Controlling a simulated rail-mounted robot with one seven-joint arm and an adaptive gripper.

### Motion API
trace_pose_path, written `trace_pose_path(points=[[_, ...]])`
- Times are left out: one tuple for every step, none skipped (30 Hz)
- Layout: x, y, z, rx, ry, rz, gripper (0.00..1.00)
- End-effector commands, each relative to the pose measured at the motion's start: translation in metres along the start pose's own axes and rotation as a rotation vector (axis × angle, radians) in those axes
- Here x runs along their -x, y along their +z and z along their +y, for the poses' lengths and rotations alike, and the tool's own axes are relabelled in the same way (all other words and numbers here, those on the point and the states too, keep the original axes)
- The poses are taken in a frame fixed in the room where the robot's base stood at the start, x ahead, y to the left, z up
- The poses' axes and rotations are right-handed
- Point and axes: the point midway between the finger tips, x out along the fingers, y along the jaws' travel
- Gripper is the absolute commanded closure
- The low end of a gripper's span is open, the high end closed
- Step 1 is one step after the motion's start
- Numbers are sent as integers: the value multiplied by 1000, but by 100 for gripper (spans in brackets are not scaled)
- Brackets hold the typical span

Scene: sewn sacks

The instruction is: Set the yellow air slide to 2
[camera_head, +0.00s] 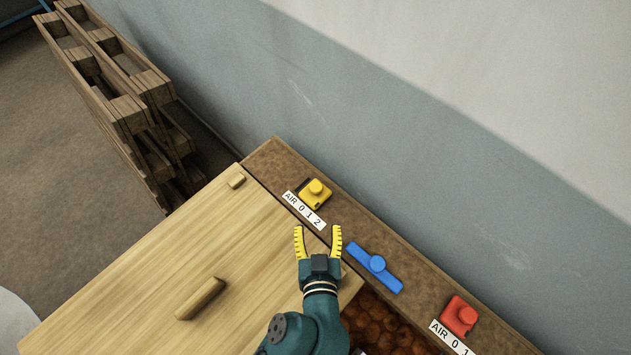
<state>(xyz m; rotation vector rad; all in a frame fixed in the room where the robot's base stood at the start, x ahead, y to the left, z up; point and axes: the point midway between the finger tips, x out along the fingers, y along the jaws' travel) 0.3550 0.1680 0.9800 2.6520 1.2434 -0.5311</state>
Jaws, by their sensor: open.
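The yellow air slide (315,192) is a small yellow block with a round knob, on the brown ledge along the wall. A white label reading AIR 0 1 2 (304,210) lies along its near side. The yellow block sits beside the label, with a dark strip showing at its left end; which number it stands at I cannot tell for sure. My gripper (318,236) has yellow fingers spread apart and empty. In the picture it is just below the label, apart from the slide; its height above the surface is hard to tell.
A blue turn handle (376,264) and a red air slide (460,317) with its own label are further right on the ledge (418,276). A wooden lid (150,275) with a handle (200,298) lies left, partly over brown lumpy contents (378,325). Pallets (120,90) lean at upper left.

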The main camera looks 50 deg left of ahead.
Motion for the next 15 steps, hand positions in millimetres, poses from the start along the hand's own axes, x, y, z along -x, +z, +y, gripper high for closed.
trace_pose_path(points=[[-9, 0, 0, 2, -2, 2, 36], [-14, 0, 0, 3, -2, 1, 36], [-23, -1, -1, 4, -3, 3, 36], [-30, 0, 0, 3, -2, 1, 36], [-37, 0, 0, 3, -2, 2, 36], [-47, -1, 0, 4, -2, 2, 36], [-55, -1, 0, 3, -2, 2, 36], [-62, 0, 0, 2, -1, 2, 36], [-72, 0, 0, 3, -1, 1, 36], [-79, 0, 0, 2, 0, 1, 36], [-86, 0, 0, 2, -1, 1, 36], [-96, 0, 1, 2, 1, 1, 36], [-103, -1, 1, 3, 1, 2, 36], [-110, -1, 0, 2, 1, 3, 36], [-119, 0, 1, 1, 2, 2, 36]])
